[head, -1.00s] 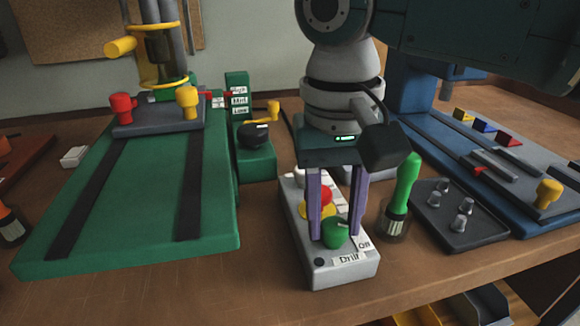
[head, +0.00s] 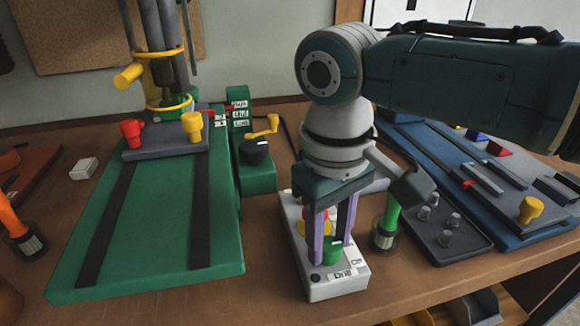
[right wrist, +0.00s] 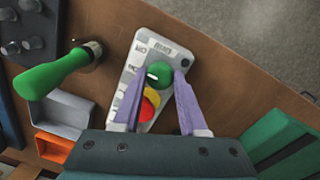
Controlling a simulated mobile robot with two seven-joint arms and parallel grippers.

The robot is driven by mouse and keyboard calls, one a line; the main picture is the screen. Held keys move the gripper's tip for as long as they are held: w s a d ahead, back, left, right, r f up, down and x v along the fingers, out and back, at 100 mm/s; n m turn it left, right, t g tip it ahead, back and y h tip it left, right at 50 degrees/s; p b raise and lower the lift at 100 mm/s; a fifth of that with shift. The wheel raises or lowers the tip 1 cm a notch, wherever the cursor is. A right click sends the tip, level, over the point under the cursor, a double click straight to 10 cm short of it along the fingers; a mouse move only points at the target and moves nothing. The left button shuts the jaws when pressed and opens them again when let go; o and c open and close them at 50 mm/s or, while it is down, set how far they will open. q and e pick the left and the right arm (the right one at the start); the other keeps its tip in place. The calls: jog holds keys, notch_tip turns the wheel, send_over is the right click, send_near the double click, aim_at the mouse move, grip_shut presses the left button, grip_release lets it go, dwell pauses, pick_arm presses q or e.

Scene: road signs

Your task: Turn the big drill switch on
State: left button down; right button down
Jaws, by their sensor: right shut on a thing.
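The drill switch box (head: 338,290) is light grey, with a "Drill" label on its front end, and stands on the bench. It carries a green knob (head: 333,249) with red and yellow buttons behind it. The green knob also shows in the right wrist view (right wrist: 159,73), with a white mark on its left side there. My right gripper (head: 331,250) reaches down from above, shut on the green knob, one purple finger on each side. A small label beside "Drill" is too blurred to read surely. My left gripper is out of view.
A green drill stand (head: 150,270) fills the left. A black dial (head: 255,152) with a yellow crank is behind the box. A green-handled brush (head: 388,225) stands close right, beside a dark plate with grey knobs (head: 440,225). The bench's front edge is near.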

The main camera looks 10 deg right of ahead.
aim_at(328, 248)
jog(key=n+p, duration=0.1)
jog(key=n, duration=0.2)
jog(key=shift+r+n, duration=0.1)
jog(key=shift+n, duration=0.2)
jog(key=shift+n+p, duration=0.6)
jog(key=shift+n, duration=0.6)
jog(key=shift+c, duration=2.2)
grip_release()
notch_tip(328, 248, up, 10)
jog(key=p, duration=0.1)
jog(key=shift+s+a+p, duration=0.15)
jog(key=shift+s+p, duration=0.1)
jog(key=shift+p, duration=0.1)
